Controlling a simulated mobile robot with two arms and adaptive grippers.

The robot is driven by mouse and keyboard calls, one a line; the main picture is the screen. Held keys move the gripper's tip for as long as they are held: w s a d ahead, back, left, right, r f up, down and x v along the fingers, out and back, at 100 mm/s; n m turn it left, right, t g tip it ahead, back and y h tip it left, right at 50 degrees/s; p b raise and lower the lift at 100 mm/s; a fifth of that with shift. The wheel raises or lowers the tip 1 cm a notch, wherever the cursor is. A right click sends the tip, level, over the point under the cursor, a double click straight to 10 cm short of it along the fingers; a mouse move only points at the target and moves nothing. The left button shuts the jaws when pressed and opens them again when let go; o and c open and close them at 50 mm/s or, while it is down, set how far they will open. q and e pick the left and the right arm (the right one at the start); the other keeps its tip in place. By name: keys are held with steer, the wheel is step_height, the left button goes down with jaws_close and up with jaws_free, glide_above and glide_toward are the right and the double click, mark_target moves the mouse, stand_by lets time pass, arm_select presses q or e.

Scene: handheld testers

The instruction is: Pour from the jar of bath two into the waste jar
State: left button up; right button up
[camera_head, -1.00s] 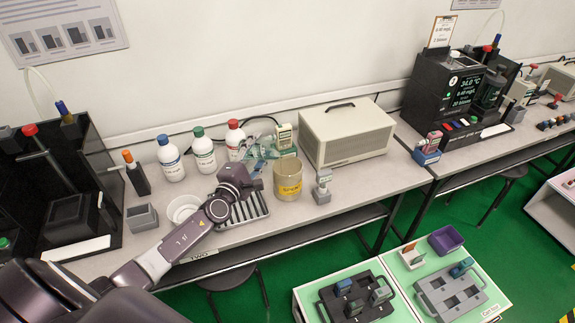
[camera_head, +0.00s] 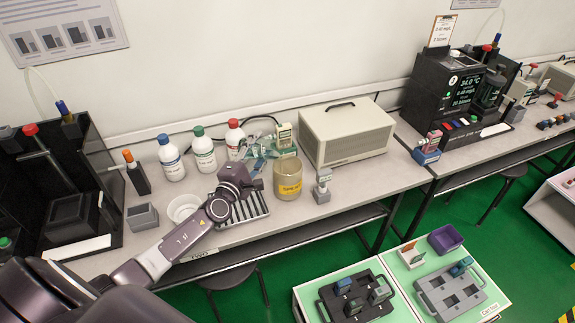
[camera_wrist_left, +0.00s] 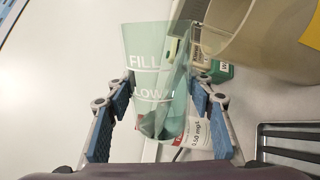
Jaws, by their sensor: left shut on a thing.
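My left gripper (camera_head: 257,164) reaches over the bench from the left. In the left wrist view its blue-padded fingers (camera_wrist_left: 162,125) are shut on a clear green-tinted jar (camera_wrist_left: 148,85) marked FILL and LOW. In the head view this jar (camera_head: 262,150) is small and partly behind the gripper; it looks tipped well over, its mouth toward the waste jar. The waste jar (camera_head: 288,184), clear and tan-tinted with a yellow label, stands upright just right of the gripper. It also shows at the wrist view's upper right (camera_wrist_left: 262,35). I cannot make out any liquid stream. My right gripper is not in view.
Several capped bottles (camera_head: 204,158) stand behind the gripper. A slotted rack (camera_head: 248,211) and a white bowl (camera_head: 183,207) lie below and left of it. A small grey tester (camera_head: 322,187) stands right of the waste jar, with a beige box (camera_head: 346,138) behind.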

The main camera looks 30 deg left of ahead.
arm_select(q)
steer(key=shift+d+r+m+p, duration=0.15)
steer(key=shift+r+m+p, duration=0.5)
steer(key=shift+m+p, duration=0.5)
stand_by(3.5)
steer(key=shift+f+n+b, duration=0.7)
steer(key=shift+n+b, duration=0.35)
steer(key=shift+b, duration=0.05)
steer(key=shift+a+f+n+b, duration=0.2)
steer(key=shift+n+b, duration=0.2)
steer(key=shift+n, duration=0.3)
steer(key=shift+r, duration=0.15)
